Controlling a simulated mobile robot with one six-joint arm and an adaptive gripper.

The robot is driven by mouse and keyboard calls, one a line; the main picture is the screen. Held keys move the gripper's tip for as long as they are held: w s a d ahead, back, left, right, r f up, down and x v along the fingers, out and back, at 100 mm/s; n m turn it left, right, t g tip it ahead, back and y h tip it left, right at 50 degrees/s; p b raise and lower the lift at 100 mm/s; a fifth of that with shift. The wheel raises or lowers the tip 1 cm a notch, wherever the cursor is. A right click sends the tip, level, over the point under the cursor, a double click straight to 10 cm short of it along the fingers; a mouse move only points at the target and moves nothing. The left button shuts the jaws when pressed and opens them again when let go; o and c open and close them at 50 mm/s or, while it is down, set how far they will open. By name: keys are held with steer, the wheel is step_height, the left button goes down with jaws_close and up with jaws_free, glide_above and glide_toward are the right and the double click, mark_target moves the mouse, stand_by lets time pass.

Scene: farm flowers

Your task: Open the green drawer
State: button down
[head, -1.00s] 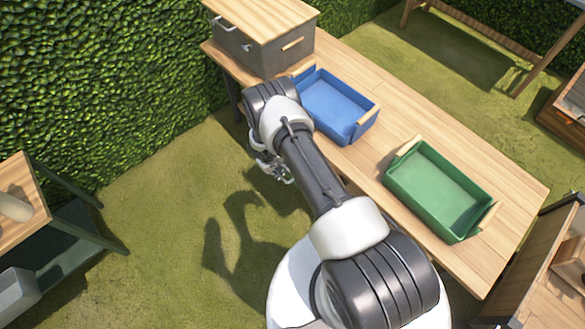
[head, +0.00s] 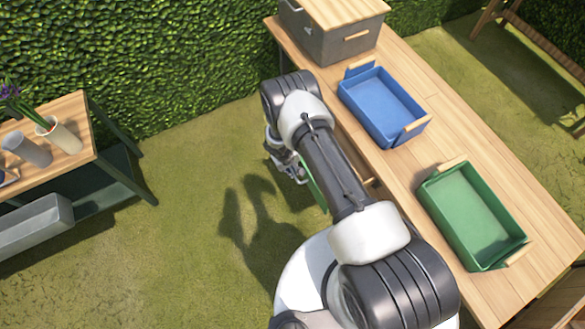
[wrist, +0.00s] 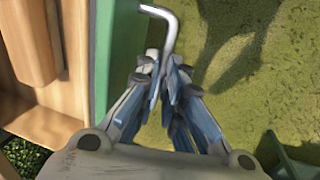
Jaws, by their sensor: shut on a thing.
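The green drawer (wrist: 118,50) shows in the wrist view as a green front panel beside pale wood on the left. A bent metal handle (wrist: 170,22) sticks out from it. My gripper (wrist: 158,75) is shut on this handle, its fingertips close together around the metal. In the head view, my gripper (head: 290,170) is low beside the table's left edge. A strip of the green drawer (head: 312,186) shows between the gripper and my arm, standing out from under the table. My arm hides most of the drawer.
The wooden table (head: 455,135) holds a blue tray (head: 380,105), a green tray (head: 470,215) and a grey box with a wooden top (head: 335,40). A side table (head: 70,150) with vases stands at the left. The grass (head: 170,235) between them is clear.

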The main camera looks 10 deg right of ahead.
steer(key=c, duration=1.7)
jaws_free()
steer(key=r, duration=0.4)
steer(key=a+r, duration=0.1)
steer(key=r, duration=0.2)
steer(key=a+r, duration=0.1)
steer(key=r, duration=0.3)
steer(key=shift+s+r, duration=0.35)
steer(key=shift+s, duration=0.05)
steer(key=shift+r, duration=0.1)
